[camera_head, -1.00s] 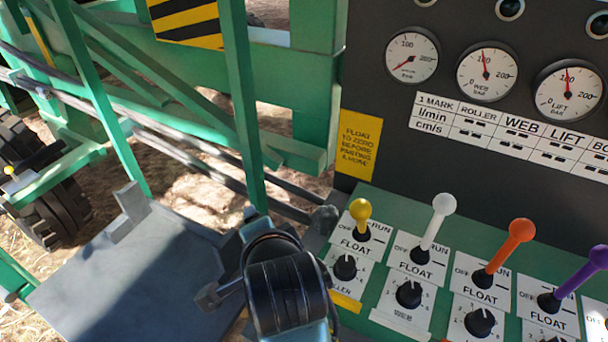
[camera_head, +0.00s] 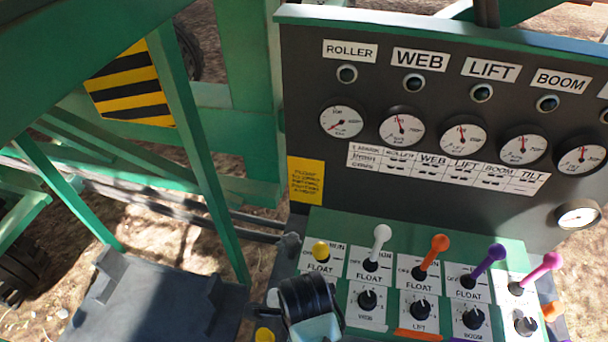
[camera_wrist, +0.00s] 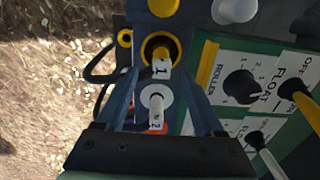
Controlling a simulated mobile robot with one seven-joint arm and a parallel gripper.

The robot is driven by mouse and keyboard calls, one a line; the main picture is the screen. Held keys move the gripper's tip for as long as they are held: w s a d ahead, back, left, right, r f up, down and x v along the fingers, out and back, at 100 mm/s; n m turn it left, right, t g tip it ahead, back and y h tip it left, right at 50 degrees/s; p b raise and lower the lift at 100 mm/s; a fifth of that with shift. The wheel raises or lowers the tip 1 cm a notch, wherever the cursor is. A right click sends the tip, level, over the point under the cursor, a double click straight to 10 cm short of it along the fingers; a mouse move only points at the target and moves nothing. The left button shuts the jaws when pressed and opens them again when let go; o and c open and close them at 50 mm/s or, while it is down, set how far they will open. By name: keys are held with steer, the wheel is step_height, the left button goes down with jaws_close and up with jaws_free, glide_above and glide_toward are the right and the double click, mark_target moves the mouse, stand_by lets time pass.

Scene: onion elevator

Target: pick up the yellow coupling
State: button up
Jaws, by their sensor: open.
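The yellow coupling (camera_wrist: 161,50), with a tag marked 1, sits in a dark round socket in the wrist view, just beyond my fingertips. A white coupling (camera_wrist: 153,98) with a tag marked 2 lies nearer, in the space between my fingers as seen from the wrist. My gripper (camera_wrist: 160,80) is open, and its fingers appear either side of the white coupling. I cannot tell the depth between fingers and couplings. In the head view, my dark wrist hides the fingers.
Close right is the control panel (camera_head: 420,215) with levers: yellow (camera_head: 320,251), white (camera_head: 381,235), orange (camera_head: 438,245), purple (camera_head: 493,254) and pink (camera_head: 550,263). A grey platform (camera_head: 150,300) is at left.

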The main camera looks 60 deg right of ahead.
steer(key=shift+d+f+p, duration=0.1)
steer(key=shift+f+p, duration=0.3)
steer(key=shift+f, duration=3.9)
jaws_close()
